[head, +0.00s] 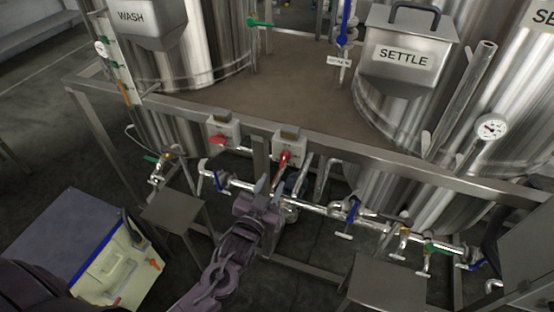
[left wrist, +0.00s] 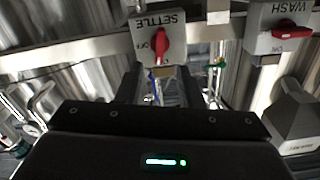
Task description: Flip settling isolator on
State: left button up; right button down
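The settling isolator (head: 290,145) is a grey box with a red handle (head: 285,159) on the frame rail. In the left wrist view the box (left wrist: 157,22), lettered SETTLE, appears upside down, and its red handle (left wrist: 162,46) lies along the box's up-down direction beside an OFF mark. My left gripper (head: 268,187) is just below and in front of this isolator, its fingers apart. In the left wrist view the dark fingers (left wrist: 162,88) are spread with nothing held, and the handle shows beyond the gap between them. My right gripper is not in view.
The wash isolator (head: 223,130), with its own red handle, sits left of the settling one; it also shows in the left wrist view (left wrist: 284,28). Pipes with blue-handled valves (head: 352,210) run below the rail. Small steel platforms (head: 178,211) stand low in front.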

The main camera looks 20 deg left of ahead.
aim_at(283, 161)
pick_arm(q)
jog(key=w, duration=0.2)
jog(key=w+p, duration=0.1)
jog(key=w, duration=0.2)
jog(key=w+p, duration=0.1)
jog(key=w, duration=0.2)
jog(key=shift+d+r, duration=0.2)
jog(key=shift+r, duration=0.05)
jog(key=shift+c, duration=0.2)
grip_shut()
jog(key=shift+s, duration=0.1)
